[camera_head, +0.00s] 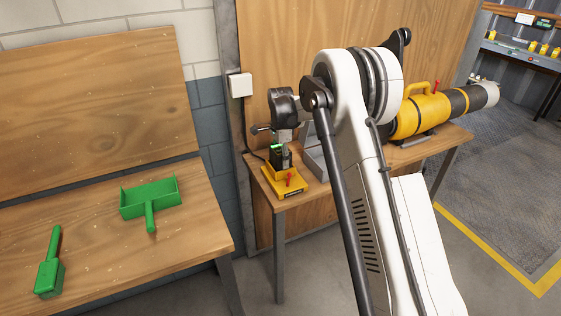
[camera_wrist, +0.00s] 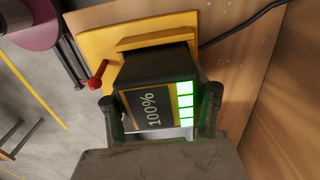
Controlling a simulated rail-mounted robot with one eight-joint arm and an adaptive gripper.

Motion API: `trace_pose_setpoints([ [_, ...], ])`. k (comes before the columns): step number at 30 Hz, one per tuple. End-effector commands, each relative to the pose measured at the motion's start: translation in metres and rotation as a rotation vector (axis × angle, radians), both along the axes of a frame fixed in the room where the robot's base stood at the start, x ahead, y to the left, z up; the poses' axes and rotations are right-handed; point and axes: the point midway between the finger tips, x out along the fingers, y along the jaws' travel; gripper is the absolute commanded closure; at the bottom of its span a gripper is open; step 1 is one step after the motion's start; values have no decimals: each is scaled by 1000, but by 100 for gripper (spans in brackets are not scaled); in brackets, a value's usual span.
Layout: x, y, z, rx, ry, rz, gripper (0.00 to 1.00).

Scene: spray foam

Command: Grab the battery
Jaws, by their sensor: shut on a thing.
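The battery (camera_wrist: 155,100) is a dark block with a "100%" label and green lit bars in the wrist view. It sits at the yellow charger (camera_wrist: 97,42), against its raised yellow part. My gripper (camera_wrist: 163,110) is shut on the battery, with one finger on each side of it. In the head view the battery (camera_head: 287,160) shows small and dark with a green strip, on the yellow charger (camera_head: 284,184) on the small wooden table. My gripper (camera_head: 282,143) reaches down to it from above, partly hiding it. I cannot tell whether the battery is fully seated.
A red lever (camera_wrist: 97,76) stands on the charger's side, and a black cable (camera_wrist: 243,25) runs from it. A grey case (camera_head: 315,152) and a yellow-and-black blower (camera_head: 420,114) are on the same table. A green dustpan (camera_head: 150,199) and green brush (camera_head: 50,270) lie on the left bench.

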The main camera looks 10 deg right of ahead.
Motion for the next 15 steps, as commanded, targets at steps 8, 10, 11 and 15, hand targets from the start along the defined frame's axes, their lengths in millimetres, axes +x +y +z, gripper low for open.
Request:
trace_pose_setpoints([
  [8,0,0,1,0,0,0,89],
  [10,0,0,3,0,0,0,89],
  [11,0,0,5,0,0,0,89],
  [15,0,0,16,0,0,0,89],
])
